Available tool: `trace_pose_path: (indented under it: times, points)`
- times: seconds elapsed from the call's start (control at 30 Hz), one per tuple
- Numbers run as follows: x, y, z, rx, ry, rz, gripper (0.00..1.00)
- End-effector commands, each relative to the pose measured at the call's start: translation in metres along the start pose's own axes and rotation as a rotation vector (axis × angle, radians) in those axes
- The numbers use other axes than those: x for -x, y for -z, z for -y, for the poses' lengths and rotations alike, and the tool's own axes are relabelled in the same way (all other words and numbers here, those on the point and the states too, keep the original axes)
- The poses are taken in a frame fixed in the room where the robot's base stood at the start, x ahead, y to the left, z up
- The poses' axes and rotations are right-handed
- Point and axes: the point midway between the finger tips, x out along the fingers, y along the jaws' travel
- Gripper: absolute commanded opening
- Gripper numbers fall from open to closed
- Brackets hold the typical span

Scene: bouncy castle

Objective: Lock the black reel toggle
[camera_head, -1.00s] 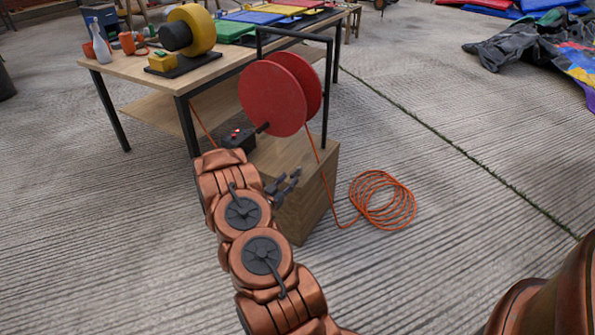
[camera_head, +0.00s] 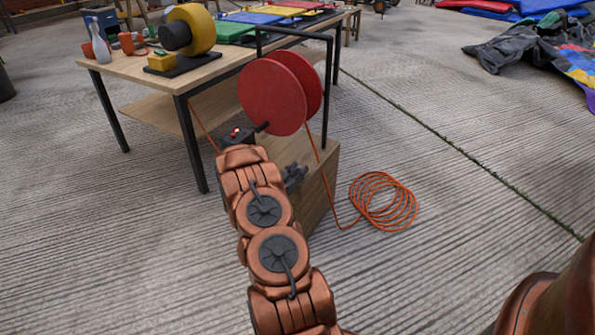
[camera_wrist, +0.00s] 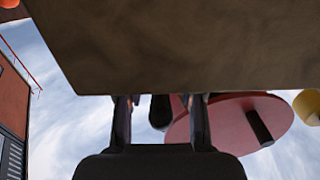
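The red reel (camera_head: 272,97) stands on a wooden box (camera_head: 323,187) in a black frame. A black box (camera_head: 236,136) with small red and white parts on top sits by the reel, half hidden behind my arm. I cannot make out the toggle for sure. My gripper (camera_head: 294,175) is at the box's near side, small and partly hidden by my wrist. In the wrist view, the fingers of my gripper (camera_wrist: 161,104) are apart, under a brown surface (camera_wrist: 180,45). A dark rounded piece (camera_wrist: 160,112) shows between them, apparently untouched, with the red reel (camera_wrist: 230,125) to the right.
An orange cable (camera_head: 383,202) lies coiled on the concrete right of the box. A table (camera_head: 215,68) behind bears a yellow blower (camera_head: 197,30), a spray bottle (camera_head: 100,42) and coloured mats.

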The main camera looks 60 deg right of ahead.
Motion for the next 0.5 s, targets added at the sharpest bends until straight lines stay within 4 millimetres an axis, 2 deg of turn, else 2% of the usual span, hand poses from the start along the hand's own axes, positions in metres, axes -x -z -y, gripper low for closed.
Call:
trace_pose_path:
  times: [0.07,0.43,0.5]
  points:
    - [0.0,0.0001,0.0001,0.0,0.0,0.0,0.38]
    - [0.0001,0.0001,-0.0001,0.0,0.0,0.0,0.0]
    - [0.0001,0.0001,-0.0001,0.0,-0.001,0.0,0.0]
